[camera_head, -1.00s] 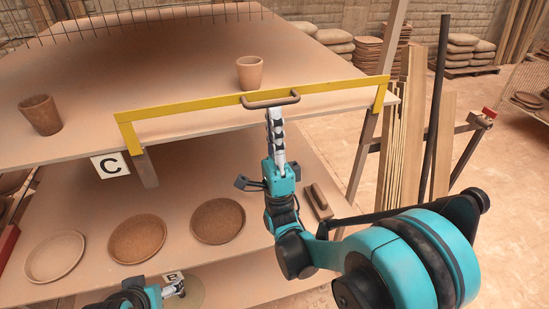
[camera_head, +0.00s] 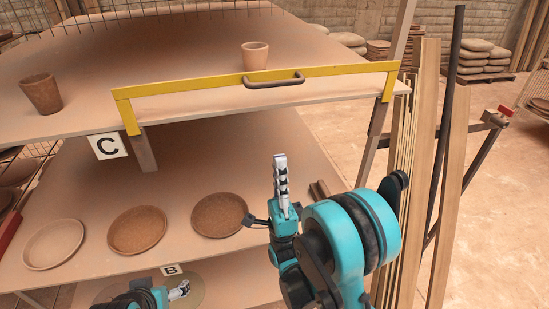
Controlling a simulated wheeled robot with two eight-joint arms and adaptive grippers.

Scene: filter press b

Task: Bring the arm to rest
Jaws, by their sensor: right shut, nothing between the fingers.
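My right gripper (camera_head: 279,162) is shut and empty. It points up in front of the middle shelf, below the yellow bar and apart from its dark handle (camera_head: 273,79). The yellow bar (camera_head: 200,89) runs along the front edge of the top shelf, with short ends bent down at left and right. My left gripper (camera_head: 181,289) shows small at the bottom, near the label B; I cannot tell whether its fingers are open.
The top shelf (camera_head: 180,50) holds a dark cup (camera_head: 41,94) and a lighter cup (camera_head: 255,56). Several round dishes, one of them brown (camera_head: 137,229), lie on the middle shelf (camera_head: 200,165). Wooden planks (camera_head: 420,150) and a dark pole stand at right. Open floor lies beyond.

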